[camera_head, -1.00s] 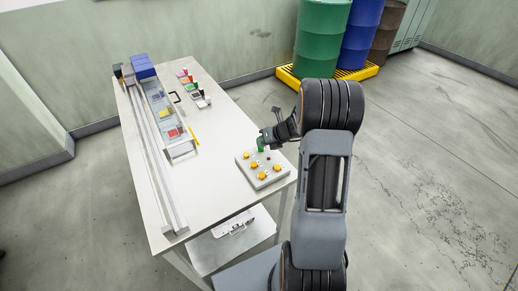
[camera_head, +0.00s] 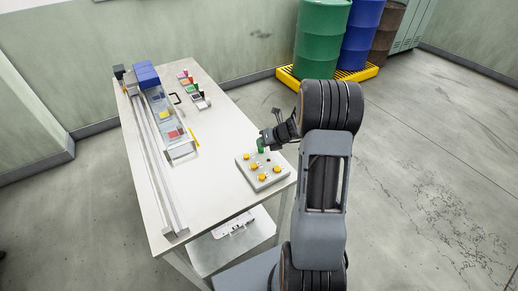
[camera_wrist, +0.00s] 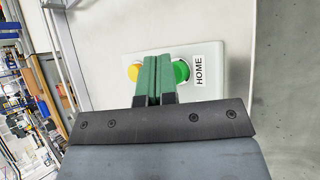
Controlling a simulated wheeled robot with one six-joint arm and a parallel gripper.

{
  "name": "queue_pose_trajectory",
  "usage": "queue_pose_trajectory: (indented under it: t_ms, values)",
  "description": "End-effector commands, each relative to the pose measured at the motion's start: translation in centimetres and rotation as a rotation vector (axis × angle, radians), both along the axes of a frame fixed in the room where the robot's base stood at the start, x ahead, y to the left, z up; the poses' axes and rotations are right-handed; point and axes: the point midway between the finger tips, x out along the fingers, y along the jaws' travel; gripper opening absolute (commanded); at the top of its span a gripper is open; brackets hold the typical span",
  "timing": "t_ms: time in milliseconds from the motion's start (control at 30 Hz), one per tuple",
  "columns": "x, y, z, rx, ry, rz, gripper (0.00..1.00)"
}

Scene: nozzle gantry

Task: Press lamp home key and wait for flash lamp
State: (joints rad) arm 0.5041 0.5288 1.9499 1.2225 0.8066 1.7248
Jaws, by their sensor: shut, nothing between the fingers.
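The light grey key box (camera_head: 250,183) stands on the near right part of the table, with several yellow keys on top. In the wrist view a green key (camera_wrist: 181,71) sits beside a white HOME label (camera_wrist: 199,70), with a yellow key (camera_wrist: 134,72) to the left. My gripper (camera_head: 261,149) is over the far side of the box. Its green fingers (camera_wrist: 157,62) are shut and empty, and they partly cover the green key's left side. I cannot tell whether they touch it. I see no lit lamp; a small dark spot (camera_head: 268,160) on the box is too small to identify.
A long gantry rail (camera_head: 160,175) with a blue block (camera_head: 147,75) runs along the table's left side. Small coloured items (camera_head: 196,95) stand at the back. The table's middle is clear. Drums (camera_head: 322,40) stand on a yellow pallet behind.

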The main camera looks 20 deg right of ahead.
Motion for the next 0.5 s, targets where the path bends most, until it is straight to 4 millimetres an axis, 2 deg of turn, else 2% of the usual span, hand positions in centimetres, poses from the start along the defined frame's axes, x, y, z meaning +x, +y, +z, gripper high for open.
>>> queue_pose_trajectory:
  t_ms: [167,500]
  values:
    - [-0.01,0.00,1.10,0.000,0.000,0.000,0.00]
    - [0.01,-0.01,1.12,0.000,-0.001,-0.001,0.00]
